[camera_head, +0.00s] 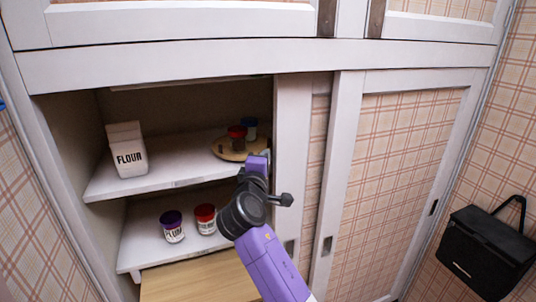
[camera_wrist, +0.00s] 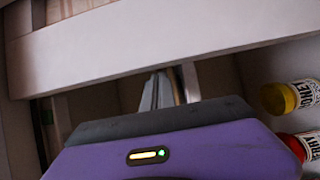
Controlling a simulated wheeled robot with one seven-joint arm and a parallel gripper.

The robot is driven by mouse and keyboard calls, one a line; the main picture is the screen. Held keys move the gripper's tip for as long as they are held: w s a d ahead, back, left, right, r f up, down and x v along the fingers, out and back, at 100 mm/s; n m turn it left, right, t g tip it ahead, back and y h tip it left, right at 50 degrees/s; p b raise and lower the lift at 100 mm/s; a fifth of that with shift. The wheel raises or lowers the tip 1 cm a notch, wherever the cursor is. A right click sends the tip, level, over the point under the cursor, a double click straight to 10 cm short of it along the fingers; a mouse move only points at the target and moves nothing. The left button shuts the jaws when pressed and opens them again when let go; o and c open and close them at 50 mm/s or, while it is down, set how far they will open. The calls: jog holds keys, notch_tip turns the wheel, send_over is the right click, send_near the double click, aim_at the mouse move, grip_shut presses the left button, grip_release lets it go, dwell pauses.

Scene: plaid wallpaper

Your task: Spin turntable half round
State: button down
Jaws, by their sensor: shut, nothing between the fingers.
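The turntable (camera_head: 229,153) is a round wooden disc on the upper shelf of the open cupboard. My arm hides part of the disc's near right side. In the wrist view my gripper (camera_wrist: 160,88) is shut and empty, its narrow grey fingers below a pale board; the turntable is not clearly seen there.
A flour box (camera_head: 127,149) stands left on the upper shelf. A plum jar (camera_head: 172,226) and a red-lidded jar (camera_head: 205,219) stand on the lower shelf. A honey jar (camera_wrist: 292,97) shows in the wrist view. The sliding door (camera_head: 397,180) closes the right side.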

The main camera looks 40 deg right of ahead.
jog(key=shift+s+a, duration=0.4)
jog(key=w+a+r+t+y, duration=0.2)
jog(key=a+r+t, duration=0.1)
jog(key=a+t, duration=0.1)
jog(key=s+a+f+m+t+y, duration=0.3)
jog(key=s+a+f+y, duration=0.6)
jog(key=s+a+f, duration=0.6)
jog(key=s+a+f+m+g+y, duration=0.1)
jog(key=s+f+m+g, duration=0.1)
jog(key=s, duration=1.6)
jog(key=s+a+f+m+g+y, duration=0.1)
jog(key=s+f+m+g, duration=0.1)
jog(key=s, duration=1.6)
jog(key=shift+s+a+f+m+y, duration=0.25)
jog(key=shift+a+f+m+y, duration=0.1)
jog(key=shift+f+m, duration=0.3)
